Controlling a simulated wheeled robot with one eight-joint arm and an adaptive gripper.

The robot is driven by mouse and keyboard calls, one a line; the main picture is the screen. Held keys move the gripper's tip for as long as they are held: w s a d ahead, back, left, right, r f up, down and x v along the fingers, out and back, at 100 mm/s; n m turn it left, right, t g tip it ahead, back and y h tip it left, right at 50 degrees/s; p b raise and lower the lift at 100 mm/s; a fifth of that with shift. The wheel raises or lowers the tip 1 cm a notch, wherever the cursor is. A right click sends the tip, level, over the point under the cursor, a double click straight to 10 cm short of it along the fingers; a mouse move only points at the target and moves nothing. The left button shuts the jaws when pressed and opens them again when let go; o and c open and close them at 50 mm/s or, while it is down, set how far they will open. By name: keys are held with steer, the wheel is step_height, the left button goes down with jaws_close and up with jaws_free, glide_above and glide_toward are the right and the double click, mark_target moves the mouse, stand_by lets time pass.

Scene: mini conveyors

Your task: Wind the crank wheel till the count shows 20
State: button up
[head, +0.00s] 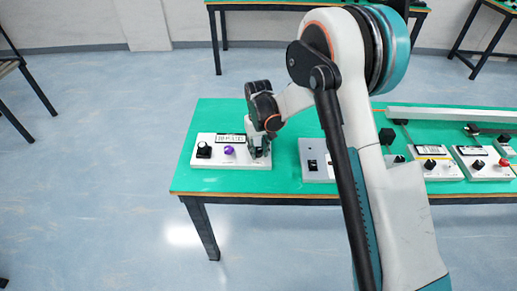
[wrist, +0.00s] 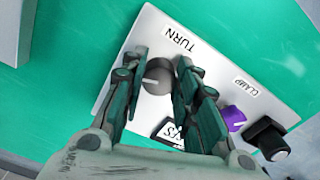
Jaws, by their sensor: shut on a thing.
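A white control panel (head: 205,168) lies at the left end of the green table. In the wrist view the panel (wrist: 150,30) carries a round dark grey knob (wrist: 157,76) with a pale pointer line, beside the word TURN. No separate crank wheel can be made out. My gripper (wrist: 161,62) has one finger on each side of this knob and is shut on it. In the head view my gripper (head: 258,152) hides the knob at the panel's right end. A dark-lettered plate (head: 231,138) stands at the panel's back; I cannot read a count on it.
The panel also has a purple knob (head: 228,150) and a black knob (head: 204,151) near the CLAMP label (wrist: 258,87). A grey box (head: 316,172) stands just right of my gripper. More panels (head: 437,168) and a rail (head: 450,113) lie further right. The table's left back area is clear.

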mark_target(258, 150)
stand_by(0.4)
steer(key=o, duration=1.1)
step_height(258, 150, up, 12)
